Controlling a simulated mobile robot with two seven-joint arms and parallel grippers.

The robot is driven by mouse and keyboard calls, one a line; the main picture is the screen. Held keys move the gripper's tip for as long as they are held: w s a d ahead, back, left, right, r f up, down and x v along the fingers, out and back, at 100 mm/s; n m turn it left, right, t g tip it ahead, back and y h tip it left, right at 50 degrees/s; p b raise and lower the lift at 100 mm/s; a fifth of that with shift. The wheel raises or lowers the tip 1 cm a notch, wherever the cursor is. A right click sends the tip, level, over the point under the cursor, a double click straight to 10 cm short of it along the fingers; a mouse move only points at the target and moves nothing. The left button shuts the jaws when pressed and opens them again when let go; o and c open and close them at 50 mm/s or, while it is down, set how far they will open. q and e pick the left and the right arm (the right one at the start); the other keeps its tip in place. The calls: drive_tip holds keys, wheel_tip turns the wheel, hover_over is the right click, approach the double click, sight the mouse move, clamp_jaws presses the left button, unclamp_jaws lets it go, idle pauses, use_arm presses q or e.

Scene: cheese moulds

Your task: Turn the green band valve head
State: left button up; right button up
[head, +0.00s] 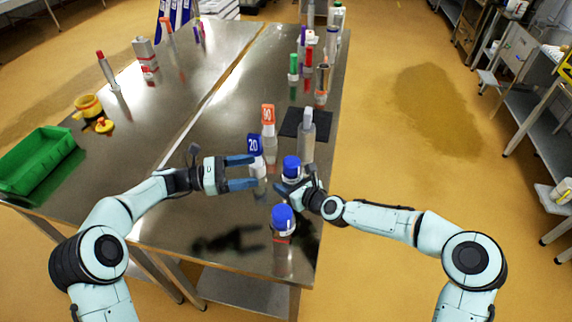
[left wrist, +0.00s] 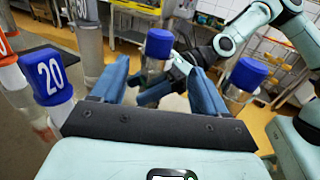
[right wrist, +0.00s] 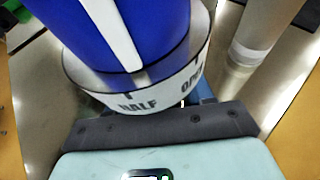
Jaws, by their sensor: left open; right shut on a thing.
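A valve with a blue head (head: 291,163) stands near the table's right edge. My right gripper (head: 293,182) is shut on it. In the right wrist view its blue head (right wrist: 125,35) has a white stripe, above a white ring (right wrist: 150,90) with "HALF" and another partly hidden word. It also shows in the left wrist view (left wrist: 158,44). A second blue-headed valve (head: 283,218) stands nearer, with a reddish band below its head; it shows in the left wrist view (left wrist: 248,75). I cannot make out a green band on either. My left gripper (head: 256,172) is open and empty, left of the held valve.
A blue block marked 20 (head: 255,145) tops a post just beyond my left gripper; an orange one (head: 268,114) stands behind. A grey-topped cylinder (head: 307,122) stands by a dark mat (head: 292,122). A green bin (head: 40,160) sits far left.

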sight(283, 166)
use_arm(q)
drive_tip(key=x, duration=1.1)
drive_tip(key=shift+a, duration=0.1)
drive_tip(key=c, duration=1.1)
